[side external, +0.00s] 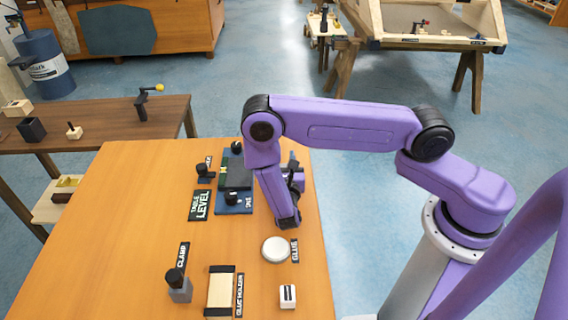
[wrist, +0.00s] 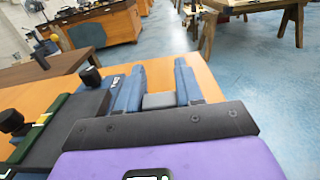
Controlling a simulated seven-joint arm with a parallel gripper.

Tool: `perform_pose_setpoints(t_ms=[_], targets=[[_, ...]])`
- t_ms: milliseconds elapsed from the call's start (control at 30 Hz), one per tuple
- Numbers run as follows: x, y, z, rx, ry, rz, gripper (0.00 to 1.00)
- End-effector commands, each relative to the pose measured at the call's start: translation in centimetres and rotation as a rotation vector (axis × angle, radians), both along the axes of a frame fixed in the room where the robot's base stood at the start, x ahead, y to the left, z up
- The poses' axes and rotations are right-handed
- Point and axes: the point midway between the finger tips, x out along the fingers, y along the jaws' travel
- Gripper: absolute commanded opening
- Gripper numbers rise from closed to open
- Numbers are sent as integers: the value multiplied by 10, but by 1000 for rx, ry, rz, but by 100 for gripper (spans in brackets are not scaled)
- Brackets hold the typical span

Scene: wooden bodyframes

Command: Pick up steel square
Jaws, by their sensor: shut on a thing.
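My gripper (wrist: 159,67) reaches out over the far right part of the orange table, its two blue fingers pointing forward in the wrist view. A small grey piece (wrist: 158,100) sits between the fingers, close to the palm. It looks like part of the steel square, but most of its shape is hidden. In the side view my gripper (side external: 295,172) is partly covered by my purple arm, beside the dark block with the blue base (side external: 234,206). The held piece cannot be made out there.
A dark-and-green block (wrist: 62,128) lies close left of my gripper. The table level label (side external: 200,205), clamp (side external: 178,284), glue holder (side external: 220,290), round white glue item (side external: 275,249) and small white block (side external: 288,296) stand on the table (side external: 130,220). Its front left is bare.

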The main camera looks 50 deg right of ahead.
Motion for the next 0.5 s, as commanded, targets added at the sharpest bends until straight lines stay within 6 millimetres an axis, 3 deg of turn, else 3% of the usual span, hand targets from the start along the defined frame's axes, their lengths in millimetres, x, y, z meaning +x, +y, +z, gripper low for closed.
perform_pose_setpoints(t_ms=[133,500], targets=[[0,0,22,1,-4,0,0],[-58,-2,84,-3,1,6,0]])
